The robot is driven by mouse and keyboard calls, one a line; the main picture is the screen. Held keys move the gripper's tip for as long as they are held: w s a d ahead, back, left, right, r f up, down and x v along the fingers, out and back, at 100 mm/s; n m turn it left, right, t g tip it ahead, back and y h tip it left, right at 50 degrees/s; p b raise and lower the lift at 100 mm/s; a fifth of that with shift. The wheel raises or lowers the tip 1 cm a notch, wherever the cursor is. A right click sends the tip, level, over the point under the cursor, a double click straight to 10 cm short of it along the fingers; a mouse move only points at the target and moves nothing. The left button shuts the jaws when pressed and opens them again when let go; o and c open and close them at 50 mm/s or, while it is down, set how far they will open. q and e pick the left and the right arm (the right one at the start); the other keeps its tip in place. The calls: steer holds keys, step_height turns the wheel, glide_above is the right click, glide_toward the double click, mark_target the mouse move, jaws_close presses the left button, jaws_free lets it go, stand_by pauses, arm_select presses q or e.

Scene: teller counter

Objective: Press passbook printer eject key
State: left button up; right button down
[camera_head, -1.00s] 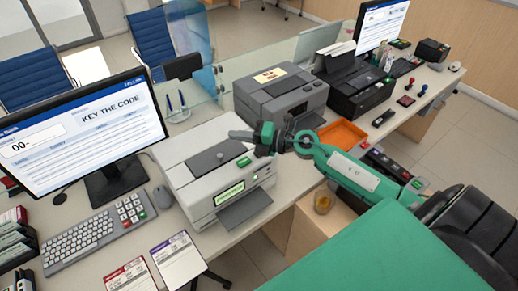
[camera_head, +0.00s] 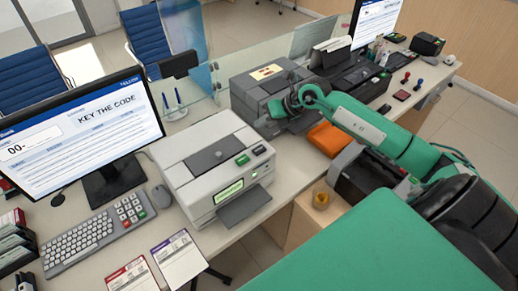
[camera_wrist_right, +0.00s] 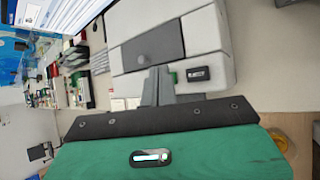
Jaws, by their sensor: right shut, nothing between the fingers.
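The passbook printer (camera_head: 190,168) is the light grey box on the counter, with a dark panel on its lid and a lit green display (camera_head: 229,191) on its front. A green key (camera_head: 242,160) and a dark key (camera_head: 259,150) sit at its right top edge; I cannot read their labels. My right gripper (camera_head: 268,126) is shut and empty, just beyond the printer's right side and apart from the keys. In the right wrist view my shut fingers (camera_wrist_right: 157,84) partly cover the green key (camera_wrist_right: 173,77); the dark key (camera_wrist_right: 198,74) is clear. My left gripper is out of view.
A darker grey machine (camera_head: 262,92) stands behind my right gripper. An orange tray (camera_head: 333,138) lies to its right. A monitor (camera_head: 75,130), keyboard (camera_head: 78,243) and keypad (camera_head: 131,208) stand left of the printer. A glass screen runs along the back.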

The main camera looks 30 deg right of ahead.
mark_target(262, 150)
steer(key=shift+f+b, duration=2.6)
steer(key=shift+f, duration=1.8)
steer(key=shift+f+b, duration=0.3)
steer(key=shift+f, duration=0.1)
